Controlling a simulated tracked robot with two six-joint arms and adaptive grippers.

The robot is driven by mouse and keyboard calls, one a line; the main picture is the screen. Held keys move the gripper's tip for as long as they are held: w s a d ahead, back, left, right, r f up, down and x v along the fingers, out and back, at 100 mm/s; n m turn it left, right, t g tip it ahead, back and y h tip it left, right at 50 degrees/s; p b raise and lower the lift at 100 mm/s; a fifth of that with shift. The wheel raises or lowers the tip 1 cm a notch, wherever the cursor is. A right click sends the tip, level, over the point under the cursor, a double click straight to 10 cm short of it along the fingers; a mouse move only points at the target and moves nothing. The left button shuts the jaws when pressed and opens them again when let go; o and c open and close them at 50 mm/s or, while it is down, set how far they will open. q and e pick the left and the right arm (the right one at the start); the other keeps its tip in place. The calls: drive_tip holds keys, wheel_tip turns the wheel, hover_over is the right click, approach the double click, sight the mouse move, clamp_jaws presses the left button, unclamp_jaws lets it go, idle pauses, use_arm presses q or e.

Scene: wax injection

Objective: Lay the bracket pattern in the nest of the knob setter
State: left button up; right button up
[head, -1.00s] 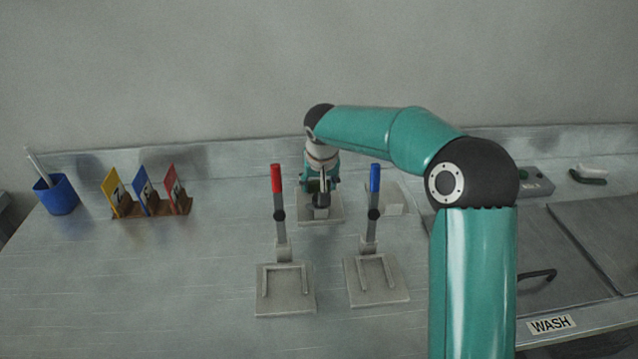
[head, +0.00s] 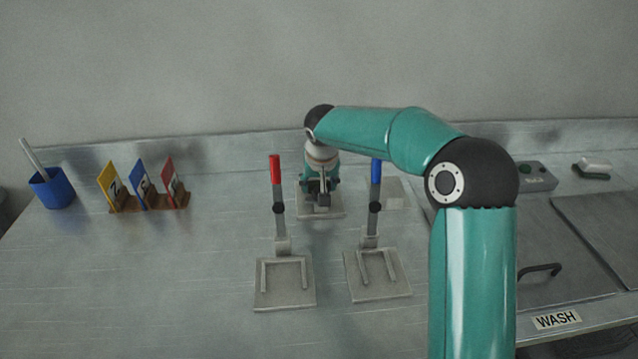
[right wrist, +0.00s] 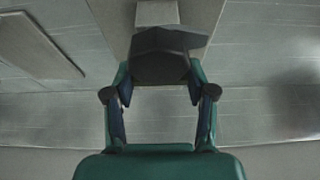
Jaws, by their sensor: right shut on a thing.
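My right gripper (head: 321,188) reaches over a grey base plate (head: 318,213) at the back middle of the bench. It is shut on a dark grey blocky piece (right wrist: 160,58), which fills the space between the fingertips in the right wrist view. I cannot tell whether this piece is the bracket pattern or part of the station there. Two lever stations stand nearer, one with a red handle (head: 275,170) and one with a blue handle (head: 376,171). Each has a plate with raised rails, left plate (head: 285,302) and right plate (head: 379,290). My left gripper is out of view.
A blue cup (head: 53,190) and yellow, blue and red cards (head: 171,182) in brown holders stand at the left. A grey box with a green button (head: 537,177) and a WASH label (head: 556,320) are at the right. The left front bench is clear.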

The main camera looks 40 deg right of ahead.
drive_tip(key=shift+f+b, duration=0.75)
drive_tip(key=shift+f, duration=0.15)
drive_tip(key=o, duration=1.1)
drive_tip(key=shift+r, duration=0.1)
drive_tip(key=v, duration=1.1)
drive_tip(key=shift+s+a+r, duration=0.1)
drive_tip(key=shift+s+r, duration=0.05)
drive_tip(key=shift+r, duration=0.2)
